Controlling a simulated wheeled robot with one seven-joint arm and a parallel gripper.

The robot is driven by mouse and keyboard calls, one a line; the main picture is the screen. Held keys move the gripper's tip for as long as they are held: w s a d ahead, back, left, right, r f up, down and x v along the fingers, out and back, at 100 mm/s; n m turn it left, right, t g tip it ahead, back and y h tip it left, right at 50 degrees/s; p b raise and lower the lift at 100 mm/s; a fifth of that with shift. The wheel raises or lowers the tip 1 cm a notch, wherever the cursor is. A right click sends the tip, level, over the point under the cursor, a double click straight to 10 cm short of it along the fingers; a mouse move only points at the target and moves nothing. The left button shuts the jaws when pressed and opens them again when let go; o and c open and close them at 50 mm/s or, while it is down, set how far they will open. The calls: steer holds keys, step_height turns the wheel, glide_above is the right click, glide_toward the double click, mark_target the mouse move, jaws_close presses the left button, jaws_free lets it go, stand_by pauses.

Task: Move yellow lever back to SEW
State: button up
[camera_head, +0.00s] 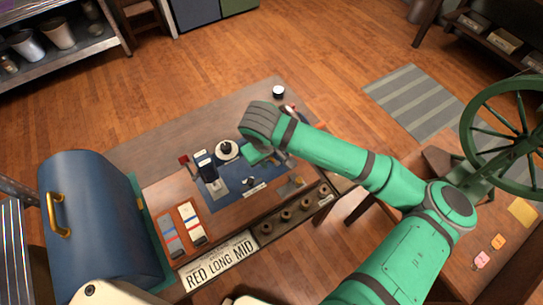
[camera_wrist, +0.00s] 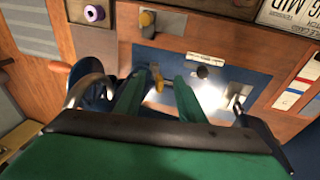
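The yellow lever (camera_wrist: 157,76) shows in the wrist view as a small upright piece on the blue panel (camera_wrist: 187,62). My gripper (camera_wrist: 159,80) has its two green fingers apart, one on each side of the lever. I cannot tell whether either finger touches it. A small pale label (camera_wrist: 205,58) is on the panel beside a black knob (camera_wrist: 203,72); its text is too small to read. In the head view my gripper (camera_head: 258,156) is low over the blue panel (camera_head: 238,190), and the lever cannot be made out there.
A purple spool (camera_wrist: 93,13) lies nearby. Several spools line the table's front, by the RED LONG MID sign (camera_head: 218,262). A large blue machine (camera_head: 95,220) stands at left.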

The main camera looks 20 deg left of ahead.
steer(key=shift+w+d+r, duration=0.15)
steer(key=shift+w+d, duration=0.1)
steer(key=shift+w, duration=0.15)
steer(key=shift+w+d+f, duration=0.2)
steer(key=shift+w+d, duration=0.55)
steer(key=shift+w, duration=0.15)
steer(key=shift+w+d+f, duration=0.15)
steer(key=shift+w+d, duration=0.55)
steer(key=shift+w, duration=0.2)
steer(key=shift+s, duration=0.15)
steer(key=shift+s+a+r, duration=0.2)
stand_by(0.4)
